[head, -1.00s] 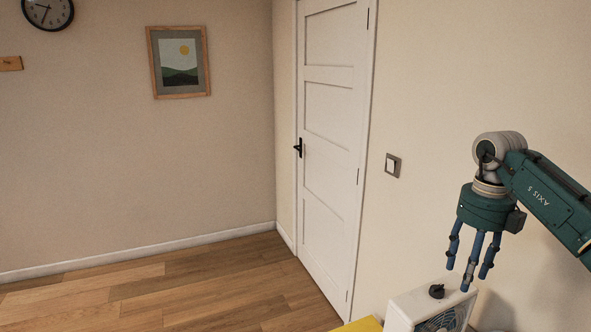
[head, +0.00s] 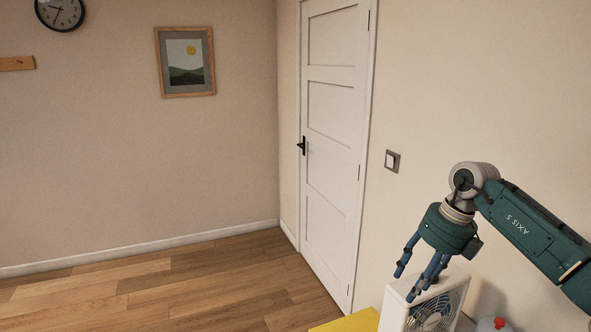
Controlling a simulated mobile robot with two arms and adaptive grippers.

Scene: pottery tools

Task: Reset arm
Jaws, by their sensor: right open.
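My right gripper (head: 418,275) comes in from the right on a green arm marked "AXIS 5". Its blue fingers point down and a little to the left, spread open, with nothing seen between them. It shows in front of the upper left part of a white fan unit (head: 393,310); I cannot tell whether the fingers touch it. My left gripper is not in view.
A yellow surface (head: 352,323) shows at the bottom edge beside the fan unit. A red-topped item (head: 499,323) is partly cut off at the bottom right. A white door (head: 333,150) is shut at the corner. The wooden floor (head: 170,290) is clear.

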